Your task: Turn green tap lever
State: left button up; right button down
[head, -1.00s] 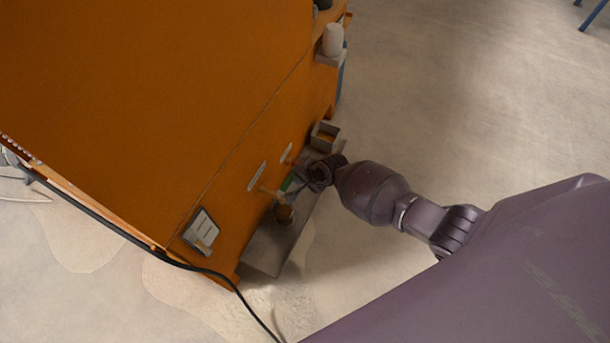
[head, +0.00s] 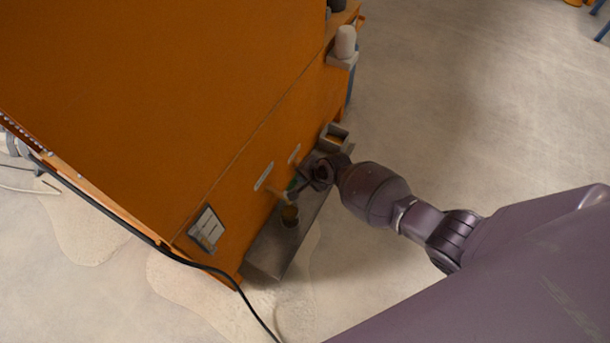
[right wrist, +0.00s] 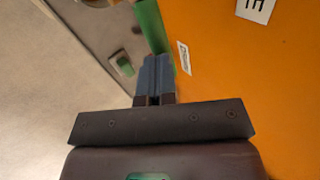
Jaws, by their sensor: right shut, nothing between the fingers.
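The green tap lever (head: 292,184) is a small strip low on the orange cabinet front, partly hidden by my right gripper. In the right wrist view, the lever is a long green bar (right wrist: 150,25) just beyond the fingertips. My right gripper (head: 305,186) is beside the lever, above the metal shelf (head: 268,256). In the right wrist view, its fingers (right wrist: 157,65) are shut with nothing between them. They overlap the green bar in the picture; I cannot tell whether they touch it. My left gripper is not in view.
The orange cabinet (head: 170,90) fills the left. A small open box (head: 335,137) is on its front beyond my gripper, and a white cylinder (head: 345,42) stands farther back. A round brown thing (head: 290,215) is by the shelf. A black cable (head: 130,237) runs along the near edge.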

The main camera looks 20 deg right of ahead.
jog(key=shift+a+f, duration=0.1)
jog(key=shift+a, duration=0.05)
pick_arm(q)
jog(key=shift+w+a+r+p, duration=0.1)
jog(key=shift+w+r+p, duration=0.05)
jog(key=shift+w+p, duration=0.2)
pick_arm(e)
jog(key=shift+s+f, duration=0.3)
jog(key=shift+s, duration=0.35)
jog(key=shift+r, duration=0.1)
pick_arm(q)
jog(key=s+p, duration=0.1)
jog(key=p, duration=0.1)
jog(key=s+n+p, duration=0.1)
jog(key=p, duration=0.1)
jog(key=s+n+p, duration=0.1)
jog(key=p, duration=0.1)
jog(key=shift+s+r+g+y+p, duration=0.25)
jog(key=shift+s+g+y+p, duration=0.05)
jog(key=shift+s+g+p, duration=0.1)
pick_arm(e)
jog(key=d+v, duration=0.1)
jog(key=v, duration=1.2)
jog(key=shift+d, duration=0.45)
